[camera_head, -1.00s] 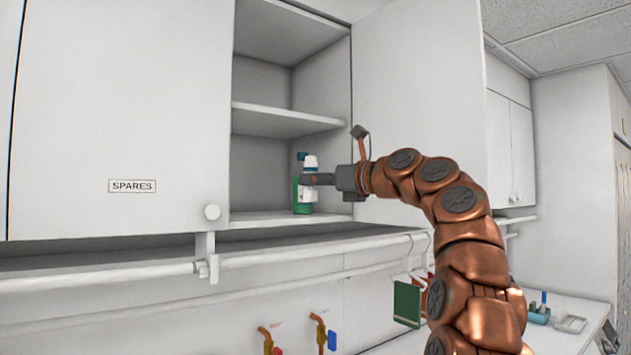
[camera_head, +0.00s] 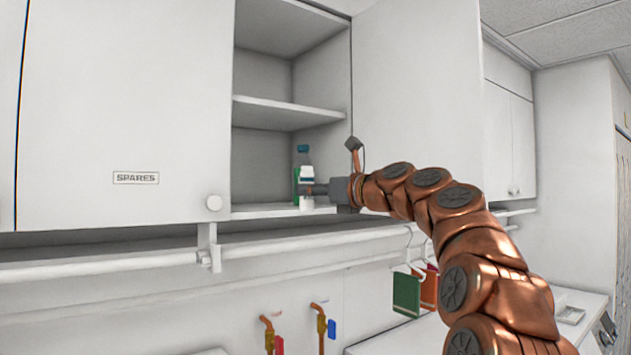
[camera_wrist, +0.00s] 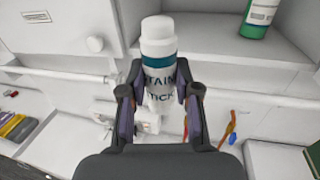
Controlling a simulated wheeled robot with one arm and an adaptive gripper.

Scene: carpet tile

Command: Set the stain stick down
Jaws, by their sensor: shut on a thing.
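The stain stick (camera_wrist: 160,75) is a white bottle with a teal band and dark lettering. It is upright between the fingers of my gripper (camera_wrist: 160,95), which is shut on it. In the head view the stick (camera_head: 307,173) shows at the tip of my gripper (camera_head: 310,188), at the open cabinet's lower shelf (camera_head: 270,211). In the wrist view it overlaps the shelf's front edge. Whether its base touches the shelf cannot be told.
A green bottle (camera_wrist: 257,18) with a white label stands on the shelf, behind the stick in the head view. The SPARES door (camera_head: 120,110) is at left, an open door (camera_head: 420,90) at right. A rail (camera_head: 120,268) runs below. The shelf's left part looks clear.

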